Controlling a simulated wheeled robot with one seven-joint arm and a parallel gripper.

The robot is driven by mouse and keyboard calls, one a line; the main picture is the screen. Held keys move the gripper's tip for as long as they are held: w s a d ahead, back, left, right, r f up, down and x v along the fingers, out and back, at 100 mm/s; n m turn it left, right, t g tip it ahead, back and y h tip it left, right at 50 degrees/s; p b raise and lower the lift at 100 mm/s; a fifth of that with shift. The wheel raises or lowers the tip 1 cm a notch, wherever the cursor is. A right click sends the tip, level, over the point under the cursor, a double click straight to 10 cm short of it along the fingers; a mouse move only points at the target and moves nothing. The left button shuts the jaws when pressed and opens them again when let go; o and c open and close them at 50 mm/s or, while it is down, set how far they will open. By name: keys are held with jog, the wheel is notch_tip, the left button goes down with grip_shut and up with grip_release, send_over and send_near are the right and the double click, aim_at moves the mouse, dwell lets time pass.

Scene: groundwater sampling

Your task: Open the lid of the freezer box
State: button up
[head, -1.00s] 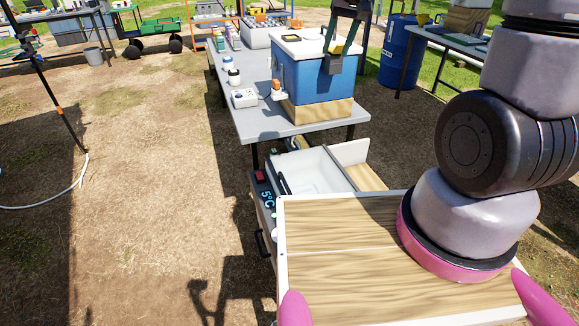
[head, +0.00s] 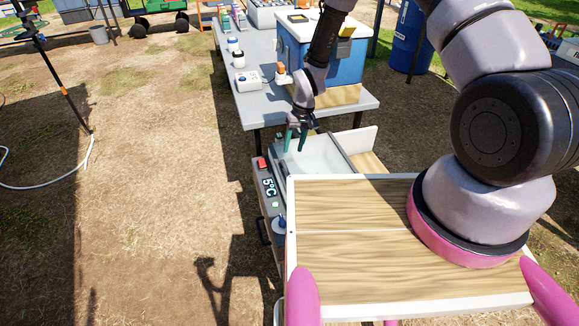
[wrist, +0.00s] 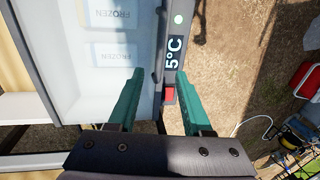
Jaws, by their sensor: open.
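The freezer box (head: 269,212) stands below the grey table, its dark side panel showing 5°C. Its pale, see-through lid (head: 328,158) looks shut. In the wrist view, packs marked FROZEN (wrist: 112,52) show faintly through the lid (wrist: 95,98). A dark bar handle (wrist: 161,45) runs along the lid's edge beside the display (wrist: 173,52). My gripper (head: 296,148) is open and empty, pointing down above the lid's display-side edge. In the wrist view, the green fingers of my gripper (wrist: 160,72) lie on either side of the handle's line; I cannot tell the remaining height.
A blue cooler (head: 345,62) stands on the grey table (head: 262,100) just behind the freezer box, close to my arm. A red button (head: 262,163) sits beside the display. Bare ground left of the box is clear.

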aim_at(288, 171)
jog(key=f, duration=0.3)
jog(key=a+f, duration=0.1)
jog(key=f, duration=0.6)
jog(key=shift+s+a, duration=0.25)
jog(key=shift+a, duration=0.15)
grip_shut()
dwell(0.9)
